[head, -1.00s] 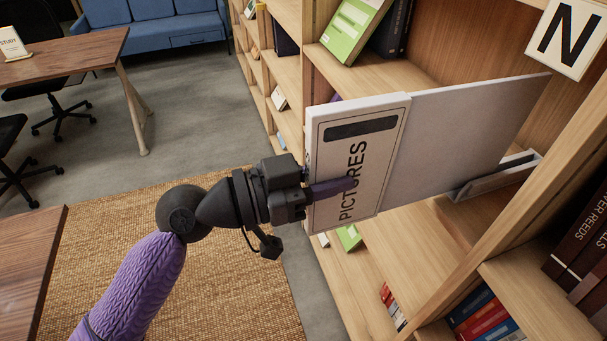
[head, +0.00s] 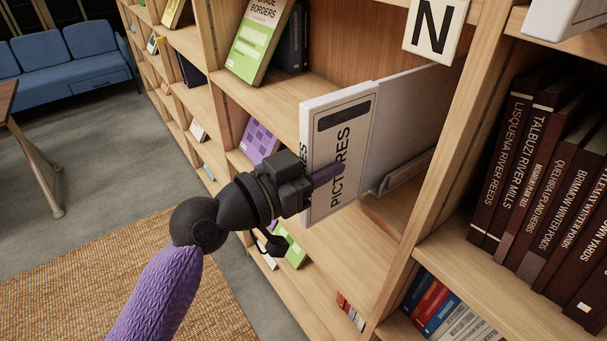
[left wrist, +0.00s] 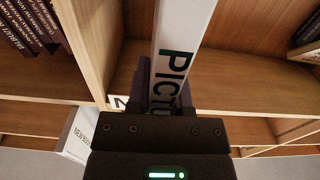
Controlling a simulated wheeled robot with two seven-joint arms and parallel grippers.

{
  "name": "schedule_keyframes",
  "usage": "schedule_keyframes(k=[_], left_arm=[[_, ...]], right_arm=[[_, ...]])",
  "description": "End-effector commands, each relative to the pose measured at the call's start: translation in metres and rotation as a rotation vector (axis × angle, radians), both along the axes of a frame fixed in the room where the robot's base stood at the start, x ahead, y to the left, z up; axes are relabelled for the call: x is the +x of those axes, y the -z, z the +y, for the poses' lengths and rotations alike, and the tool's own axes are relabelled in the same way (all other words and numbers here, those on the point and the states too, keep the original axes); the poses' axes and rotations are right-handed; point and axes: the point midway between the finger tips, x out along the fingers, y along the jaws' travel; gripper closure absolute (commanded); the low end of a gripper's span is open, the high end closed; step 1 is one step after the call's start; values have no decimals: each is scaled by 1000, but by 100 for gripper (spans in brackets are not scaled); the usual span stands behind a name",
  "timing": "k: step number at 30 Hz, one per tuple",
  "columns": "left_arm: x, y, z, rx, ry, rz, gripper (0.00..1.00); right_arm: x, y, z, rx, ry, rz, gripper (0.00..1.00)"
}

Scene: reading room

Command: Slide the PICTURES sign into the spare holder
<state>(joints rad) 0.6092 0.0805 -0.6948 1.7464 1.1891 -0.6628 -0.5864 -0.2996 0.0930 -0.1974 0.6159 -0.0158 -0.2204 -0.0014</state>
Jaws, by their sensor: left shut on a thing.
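The PICTURES sign (head: 358,112) is a white block-ended panel with a dark bar and black letters on its end face. Its pale flat plate (head: 408,112) reaches back into an open shelf bay. In the left wrist view the sign (left wrist: 183,30) stands between the fingers (left wrist: 168,98). A pale, low holder (head: 408,171) lies on the shelf under the plate's lower edge. I cannot tell whether the plate is inside it. My right gripper is not in view.
A wooden upright (head: 440,150) stands close right of the plate, with an N sign (head: 435,28) above. Dark red books (head: 545,160) fill the bay to the right. A green book (head: 258,45) stands left of the bay. Open floor (head: 110,140) lies left.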

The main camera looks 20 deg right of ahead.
Motion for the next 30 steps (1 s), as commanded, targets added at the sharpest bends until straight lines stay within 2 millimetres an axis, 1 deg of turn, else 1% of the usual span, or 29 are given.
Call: schedule_keyframes(k=[5, 12, 13, 14, 15, 17, 18, 19, 23, 24, 26, 27, 28, 29, 30], left_arm=[[2, 0, -7, 0, 1, -1, 100], [2, 0, -7, 0, 0, -1, 100], [2, 0, -7, 0, 0, -1, 72], [2, 0, -7, 0, 0, -1, 66], [2, 0, -7, 0, 0, -1, 57], [2, 0, -7, 0, 0, -1, 44], [2, 0, -7, 0, 0, -1, 36], [2, 0, -7, 0, 0, -1, 33], [2, 0, -7, 0, 0, -1, 33], [2, 0, -7, 1, 0, 0, 31], [2, 0, -7, 1, 0, 0, 18], [2, 0, -7, 1, 0, 0, 9], [2, 0, -7, 1, 0, 0, 3], [2, 0, -7, 1, 0, 0, 0], [2, 0, -7, 1, 0, 0, 0]], right_arm=[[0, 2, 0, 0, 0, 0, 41], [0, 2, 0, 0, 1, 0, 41], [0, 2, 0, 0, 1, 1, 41], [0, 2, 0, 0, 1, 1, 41], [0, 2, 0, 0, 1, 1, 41], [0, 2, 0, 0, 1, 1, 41], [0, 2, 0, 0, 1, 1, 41], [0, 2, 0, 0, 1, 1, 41], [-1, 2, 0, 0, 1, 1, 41], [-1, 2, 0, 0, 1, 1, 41], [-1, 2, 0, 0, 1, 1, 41], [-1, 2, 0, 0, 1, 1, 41], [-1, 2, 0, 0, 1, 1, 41], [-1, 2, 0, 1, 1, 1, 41], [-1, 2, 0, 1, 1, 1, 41]])
